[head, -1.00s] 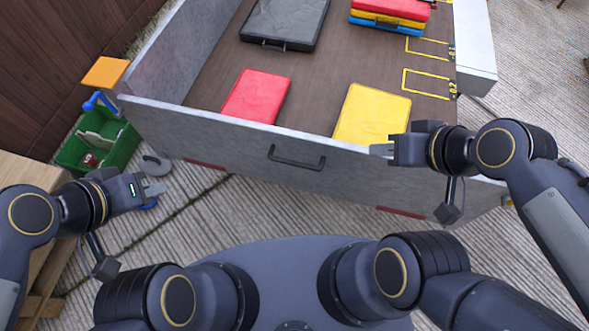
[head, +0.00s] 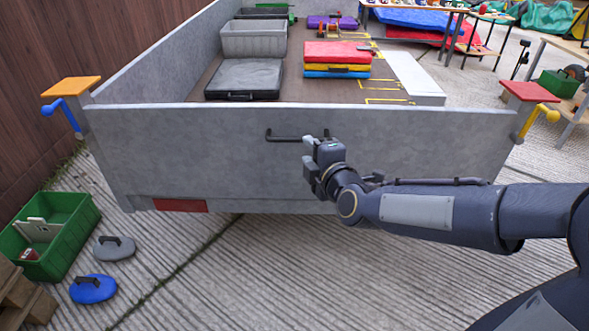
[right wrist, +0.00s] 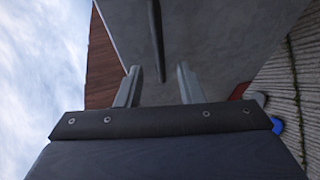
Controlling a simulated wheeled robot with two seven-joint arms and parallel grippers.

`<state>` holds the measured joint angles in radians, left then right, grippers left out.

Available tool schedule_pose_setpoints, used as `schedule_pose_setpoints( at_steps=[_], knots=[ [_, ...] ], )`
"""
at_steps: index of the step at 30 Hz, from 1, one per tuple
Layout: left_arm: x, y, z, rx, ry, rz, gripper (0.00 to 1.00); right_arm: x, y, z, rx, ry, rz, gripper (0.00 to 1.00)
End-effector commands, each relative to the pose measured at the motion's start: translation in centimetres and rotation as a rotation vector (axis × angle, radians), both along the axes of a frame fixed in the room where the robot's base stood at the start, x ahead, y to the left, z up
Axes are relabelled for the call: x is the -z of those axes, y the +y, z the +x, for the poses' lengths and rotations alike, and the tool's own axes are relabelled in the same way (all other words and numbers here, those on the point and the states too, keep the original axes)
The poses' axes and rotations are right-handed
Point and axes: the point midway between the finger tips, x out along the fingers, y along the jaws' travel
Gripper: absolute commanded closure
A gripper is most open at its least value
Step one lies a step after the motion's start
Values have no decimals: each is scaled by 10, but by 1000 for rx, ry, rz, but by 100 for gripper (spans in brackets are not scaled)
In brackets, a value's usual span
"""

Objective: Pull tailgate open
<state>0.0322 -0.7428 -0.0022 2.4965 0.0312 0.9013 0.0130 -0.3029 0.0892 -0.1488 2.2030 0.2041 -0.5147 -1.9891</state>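The tailgate (head: 215,150) is a grey upright panel across the back of the trailer bed, standing closed between its side posts. Its dark bar handle (head: 283,138) is near the top middle of the panel. My right gripper (head: 308,153) is in front of the panel at the handle's right end. In the right wrist view, its two fingers (right wrist: 158,70) are apart with nothing held, and the handle (right wrist: 156,35) lies ahead in line with the gap between them. I cannot tell whether the gripper touches the handle. My left gripper is out of view.
A blue lever (head: 64,115) hangs at the left post and a yellow lever (head: 541,120) at the right post. A green crate (head: 50,235), a grey disc (head: 114,249) and a blue disc (head: 93,289) are on the ground at left. The ground before the tailgate is clear.

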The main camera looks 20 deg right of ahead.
Motion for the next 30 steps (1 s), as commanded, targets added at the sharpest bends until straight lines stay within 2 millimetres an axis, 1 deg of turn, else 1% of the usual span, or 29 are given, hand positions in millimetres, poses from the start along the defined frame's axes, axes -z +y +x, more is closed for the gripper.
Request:
schedule_pose_setpoints(
  at_steps=[5, 12, 15, 19, 26, 28, 30],
  knots=[
    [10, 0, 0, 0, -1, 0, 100, 6, 3, 20, 0, -3, -8, 66],
    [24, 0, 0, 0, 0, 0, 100, 13, 7, 58, -1, -2, -6, 66],
    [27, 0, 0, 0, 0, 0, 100, 14, 8, 68, -1, -2, -6, 66],
    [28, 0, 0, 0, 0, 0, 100, 13, 9, 74, -1, -2, -5, 66],
    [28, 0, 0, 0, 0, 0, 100, 13, 9, 75, -2, -2, -4, 66],
    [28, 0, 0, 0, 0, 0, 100, 13, 9, 75, -2, -2, -4, 72],
    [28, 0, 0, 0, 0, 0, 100, 13, 9, 75, -2, -2, -4, 81]
  ],
)
